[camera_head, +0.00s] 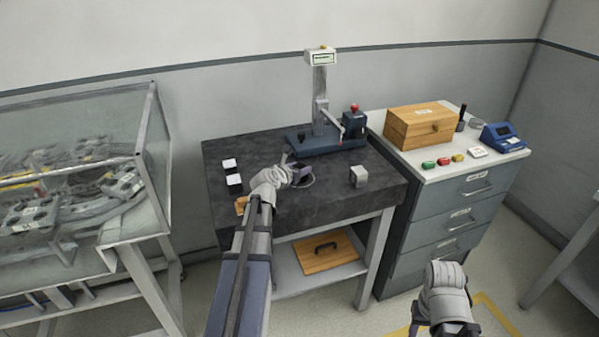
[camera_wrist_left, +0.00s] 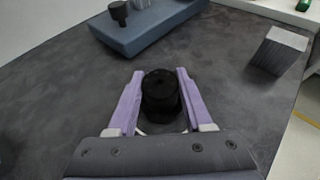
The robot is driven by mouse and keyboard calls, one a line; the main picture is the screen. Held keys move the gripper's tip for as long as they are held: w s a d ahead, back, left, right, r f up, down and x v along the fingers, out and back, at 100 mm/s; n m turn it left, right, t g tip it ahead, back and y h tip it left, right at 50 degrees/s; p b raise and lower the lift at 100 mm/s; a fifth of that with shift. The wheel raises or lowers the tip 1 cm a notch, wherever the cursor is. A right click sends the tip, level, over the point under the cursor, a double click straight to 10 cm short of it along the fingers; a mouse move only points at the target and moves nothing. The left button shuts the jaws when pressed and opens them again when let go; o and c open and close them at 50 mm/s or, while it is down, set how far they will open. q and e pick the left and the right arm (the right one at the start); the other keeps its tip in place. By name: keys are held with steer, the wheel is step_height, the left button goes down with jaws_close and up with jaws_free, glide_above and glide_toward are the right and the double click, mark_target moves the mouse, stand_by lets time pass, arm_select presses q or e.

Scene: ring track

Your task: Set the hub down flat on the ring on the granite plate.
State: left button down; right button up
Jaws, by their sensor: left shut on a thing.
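The hub (camera_wrist_left: 160,92) is a black round piece between the two purple fingers of my left gripper (camera_wrist_left: 160,82) in the left wrist view. My left gripper (camera_head: 301,178) is shut on it over the granite plate (camera_head: 335,205). A thin pale curved edge, perhaps the ring (camera_wrist_left: 150,130), shows just below the hub, mostly hidden by it and the gripper. I cannot tell whether the hub touches anything beneath. My right gripper (camera_head: 443,325) is low at the bottom right of the head view, away from the plate; its fingers are not clear.
A blue-based stand (camera_head: 325,140) is at the plate's back. A grey block (camera_head: 358,176) sits to the right, white pieces (camera_head: 232,171) to the left. A drawer cabinet (camera_head: 450,215) with a wooden box (camera_head: 420,126) adjoins on the right; a glass case (camera_head: 75,180) stands left.

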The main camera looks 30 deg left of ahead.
arm_select(q)
steer(key=c, duration=0.8)
jaws_free()
steer(key=shift+f, duration=0.15)
steer(key=o, duration=0.5)
steer(key=shift+r, duration=0.3)
steer(key=p+v, duration=0.4)
steer(key=v, duration=0.8)
steer(key=shift+f+p, duration=0.1)
steer(key=shift+p, duration=0.2)
